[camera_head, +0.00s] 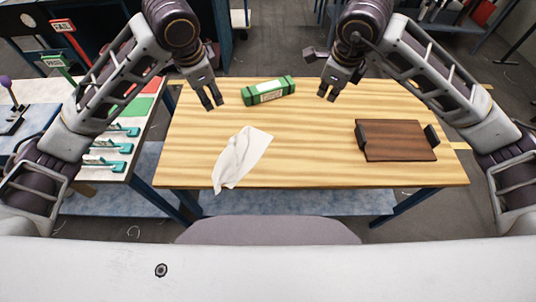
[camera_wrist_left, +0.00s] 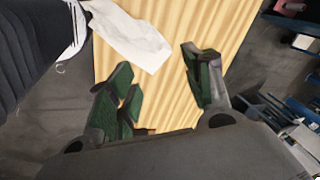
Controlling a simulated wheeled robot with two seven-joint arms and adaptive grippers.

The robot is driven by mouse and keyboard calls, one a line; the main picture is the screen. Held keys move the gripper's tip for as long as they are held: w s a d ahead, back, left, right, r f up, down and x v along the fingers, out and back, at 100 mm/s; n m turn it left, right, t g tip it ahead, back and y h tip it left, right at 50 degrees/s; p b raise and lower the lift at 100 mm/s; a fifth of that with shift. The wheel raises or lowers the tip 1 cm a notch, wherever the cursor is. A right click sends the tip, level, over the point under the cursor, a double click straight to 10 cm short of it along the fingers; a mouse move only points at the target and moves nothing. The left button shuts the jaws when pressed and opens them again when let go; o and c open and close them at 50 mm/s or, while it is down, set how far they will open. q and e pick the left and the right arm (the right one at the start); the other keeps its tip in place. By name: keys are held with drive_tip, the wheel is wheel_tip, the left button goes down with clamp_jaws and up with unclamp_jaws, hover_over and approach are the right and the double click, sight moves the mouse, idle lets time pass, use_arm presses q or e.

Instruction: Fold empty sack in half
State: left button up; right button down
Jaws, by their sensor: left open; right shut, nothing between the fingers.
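A white sack (camera_head: 243,156) lies rumpled and slanted on the left half of the wooden table, its lower end reaching the front edge. It also shows at the top of the left wrist view (camera_wrist_left: 132,36). My left gripper (camera_head: 212,103) is open and empty above the table, behind and to the left of the sack, apart from it. Its spread fingers also show in the left wrist view (camera_wrist_left: 160,92). My right gripper (camera_head: 326,96) is shut and empty above the table's back part, well to the right of the sack.
A green box with a white label (camera_head: 269,91) lies at the table's back, between the grippers. A dark brown board with black handles (camera_head: 398,140) lies at the right. The middle of the table (camera_head: 310,140) is clear. A side bench (camera_head: 112,165) with teal clamps stands left.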

use_arm(q)
drive_tip(key=o, duration=0.7)
drive_tip(key=shift+r, duration=0.15)
drive_tip(key=shift+g, duration=0.8)
drive_tip(key=shift+s+r, duration=0.15)
drive_tip(key=shift+r, duration=0.75)
drive_tip(key=shift+s+r, duration=0.2)
drive_tip(key=shift+r, duration=0.75)
drive_tip(key=shift+s+r, duration=0.15)
drive_tip(key=shift+r, duration=0.75)
drive_tip(key=shift+r, duration=0.2)
drive_tip(key=shift+s+r, duration=0.3)
drive_tip(key=shift+r, duration=1.6)
drive_tip(key=shift+s+r, duration=0.3)
drive_tip(key=shift+r, duration=1.6)
drive_tip(key=shift+s+r, duration=0.3)
drive_tip(key=shift+r, duration=1.6)
